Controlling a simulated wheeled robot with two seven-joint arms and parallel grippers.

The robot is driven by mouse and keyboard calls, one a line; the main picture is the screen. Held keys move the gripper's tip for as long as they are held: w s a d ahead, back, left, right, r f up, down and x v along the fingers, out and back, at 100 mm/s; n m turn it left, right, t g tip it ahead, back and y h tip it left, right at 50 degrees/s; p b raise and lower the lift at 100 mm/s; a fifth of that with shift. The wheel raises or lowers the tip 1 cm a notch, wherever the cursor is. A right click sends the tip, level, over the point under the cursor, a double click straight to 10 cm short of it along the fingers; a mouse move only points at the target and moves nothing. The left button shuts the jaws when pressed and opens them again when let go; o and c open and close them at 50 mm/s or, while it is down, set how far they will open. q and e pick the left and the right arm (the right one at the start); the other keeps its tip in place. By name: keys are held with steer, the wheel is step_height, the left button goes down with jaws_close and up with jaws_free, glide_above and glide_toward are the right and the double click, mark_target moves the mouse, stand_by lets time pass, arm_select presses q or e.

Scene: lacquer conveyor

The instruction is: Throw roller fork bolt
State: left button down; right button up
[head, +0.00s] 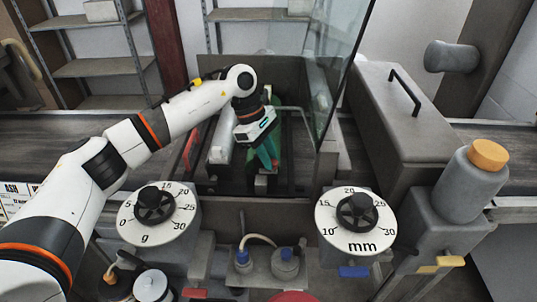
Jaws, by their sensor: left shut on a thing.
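My left gripper (264,178) reaches down into the open bay in the middle of the machine. It is shut on a small part there, which I take to be the roller fork bolt; the gripper hides most of it. A small red bit shows beside the fingers. A teal-green surface lies right behind and beside the gripper. A red lever (191,146) sits at the bay's left side. My right gripper is not in view.
A clear glass guard (338,60) stands right of the bay, close to my arm. Two dials, a left one marked g (150,208) and a right one marked mm (357,212), stand in front. A grey cover with a black handle (405,92) and an orange-capped bottle (468,180) are at right.

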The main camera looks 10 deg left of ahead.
arm_select(q)
steer(key=d, duration=0.1)
steer(key=d+b, duration=0.1)
steer(key=d, duration=0.2)
steer(key=shift+w+b, duration=0.3)
steer(key=c, duration=1.5)
jaws_free()
steer(key=shift+d, duration=0.1)
steer(key=shift+o, duration=1.3)
steer(key=shift+d, duration=0.25)
steer(key=shift+a, duration=0.15)
